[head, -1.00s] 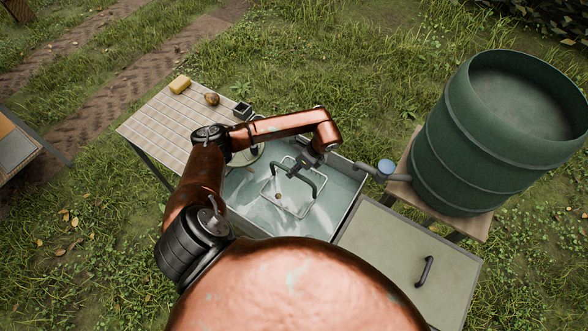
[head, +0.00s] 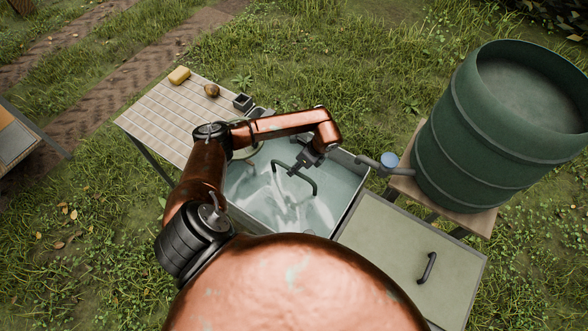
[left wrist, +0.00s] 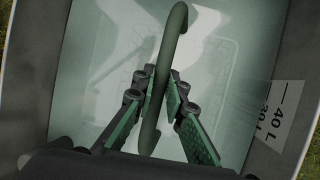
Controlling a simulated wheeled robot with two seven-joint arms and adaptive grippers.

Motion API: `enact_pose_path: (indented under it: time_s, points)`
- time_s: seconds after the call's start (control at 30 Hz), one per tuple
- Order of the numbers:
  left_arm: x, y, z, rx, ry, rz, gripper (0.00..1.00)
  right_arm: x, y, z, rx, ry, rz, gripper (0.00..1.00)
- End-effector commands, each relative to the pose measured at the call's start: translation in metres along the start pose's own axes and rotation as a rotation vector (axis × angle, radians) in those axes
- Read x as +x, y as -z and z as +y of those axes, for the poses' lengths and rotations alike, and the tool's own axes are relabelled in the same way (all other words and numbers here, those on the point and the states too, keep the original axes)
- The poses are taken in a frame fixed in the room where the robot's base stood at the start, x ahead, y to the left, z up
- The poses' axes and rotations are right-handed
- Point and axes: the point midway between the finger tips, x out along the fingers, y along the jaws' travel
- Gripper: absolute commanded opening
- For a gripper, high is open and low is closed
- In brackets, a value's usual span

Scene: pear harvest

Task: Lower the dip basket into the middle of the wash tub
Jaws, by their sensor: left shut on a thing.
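My left gripper (head: 303,165) is shut on the dark handle (head: 306,180) of the dip basket, over the wash tub (head: 351,187). In the left wrist view, the handle (left wrist: 151,125) runs between the two fingers of the gripper (left wrist: 159,84). The basket's body is under the cloudy water and hardly shows; only faint outlines appear in the left wrist view. The handle stands out above the water near the tub's middle, a little toward the far side. Part of the tub is hidden by my arm. My right gripper is not in view.
A panel with a handle (head: 410,240) lies right.

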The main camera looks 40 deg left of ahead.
Motion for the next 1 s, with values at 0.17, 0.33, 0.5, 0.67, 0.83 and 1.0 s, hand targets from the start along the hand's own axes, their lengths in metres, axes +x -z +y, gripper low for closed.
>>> enact_pose_path:
  time_s: [0.17, 0.33, 0.5, 0.67, 0.83, 1.0]
  points:
    - [0.0, 0.0, 0.001, 0.0, 0.001, 0.0, 0.0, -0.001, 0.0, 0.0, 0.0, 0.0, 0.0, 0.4]
    - [0.002, 0.0, 0.003, 0.0, 0.0, 0.0, 0.0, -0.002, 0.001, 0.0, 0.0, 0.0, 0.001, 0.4]
    - [0.005, 0.0, 0.006, 0.001, -0.001, 0.0, 0.0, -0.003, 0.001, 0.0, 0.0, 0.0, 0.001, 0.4]
    - [0.008, 0.001, 0.009, 0.001, -0.003, 0.0, 0.0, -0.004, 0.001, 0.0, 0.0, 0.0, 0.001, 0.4]
    - [0.011, 0.001, 0.012, 0.001, -0.005, 0.0, 0.0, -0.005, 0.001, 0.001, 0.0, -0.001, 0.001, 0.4]
    - [0.014, 0.002, 0.015, 0.002, -0.007, 0.0, 0.0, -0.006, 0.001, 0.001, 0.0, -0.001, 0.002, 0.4]
